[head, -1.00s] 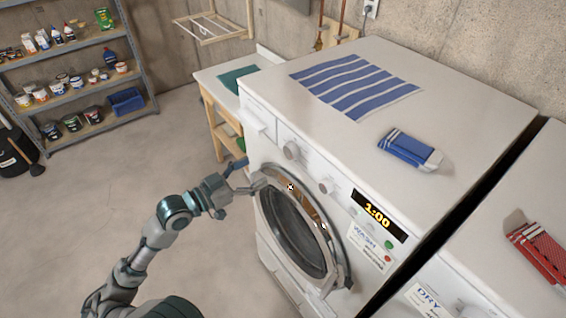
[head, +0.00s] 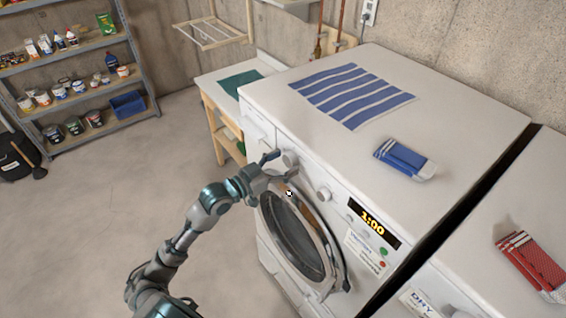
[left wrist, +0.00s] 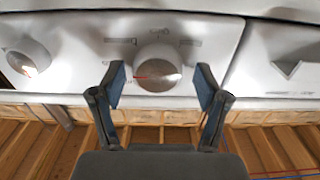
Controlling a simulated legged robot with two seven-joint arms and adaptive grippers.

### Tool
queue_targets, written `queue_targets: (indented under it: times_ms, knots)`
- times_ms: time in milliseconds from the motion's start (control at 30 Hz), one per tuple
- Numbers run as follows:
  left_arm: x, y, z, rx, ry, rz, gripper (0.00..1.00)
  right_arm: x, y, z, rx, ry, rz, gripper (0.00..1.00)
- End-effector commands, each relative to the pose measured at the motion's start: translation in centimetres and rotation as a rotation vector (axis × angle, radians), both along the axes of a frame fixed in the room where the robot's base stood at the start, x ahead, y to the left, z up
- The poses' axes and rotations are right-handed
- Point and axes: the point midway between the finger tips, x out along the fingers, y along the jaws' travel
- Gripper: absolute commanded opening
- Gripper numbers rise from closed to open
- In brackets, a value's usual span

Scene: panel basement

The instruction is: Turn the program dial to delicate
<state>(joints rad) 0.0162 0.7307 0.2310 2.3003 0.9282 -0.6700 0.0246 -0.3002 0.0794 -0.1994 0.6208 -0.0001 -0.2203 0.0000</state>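The white washer front (head: 262,215) carries a round silver program dial (head: 290,159) near the drawer, and a second knob (head: 323,194) nearer the display. My left gripper (head: 277,166) is at the first dial, with its fingers apart. In the left wrist view the dial (left wrist: 158,68) sits between the open fingers of my left gripper (left wrist: 160,85), with a gap on both sides. A red pointer mark on the dial points left in that view. The small printed labels around it are not readable. My right gripper is not in view.
The round washer door (head: 297,238) is shut below the gripper. A dryer (head: 470,262) stands at right.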

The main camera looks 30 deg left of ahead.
Motion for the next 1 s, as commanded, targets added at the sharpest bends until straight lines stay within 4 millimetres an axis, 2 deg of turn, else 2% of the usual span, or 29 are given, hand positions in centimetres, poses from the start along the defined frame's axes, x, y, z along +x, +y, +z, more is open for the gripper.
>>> queue_targets:
  times_ms: [33, 167, 200, 1000]
  knots:
    - [0.0, -0.03, 0.02, 0.0, 0.0, 0.0, 0.55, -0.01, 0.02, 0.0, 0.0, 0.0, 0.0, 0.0]
    - [0.0, -0.02, 0.03, 0.0, 0.0, 0.0, 0.22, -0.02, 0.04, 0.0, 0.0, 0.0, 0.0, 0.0]
    - [0.01, -0.01, 0.03, 0.0, 0.0, 0.001, 0.19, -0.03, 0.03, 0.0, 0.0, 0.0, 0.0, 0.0]
    - [0.01, 0.13, 0.11, 0.038, -0.019, 0.002, 0.19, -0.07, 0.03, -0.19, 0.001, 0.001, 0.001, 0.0]
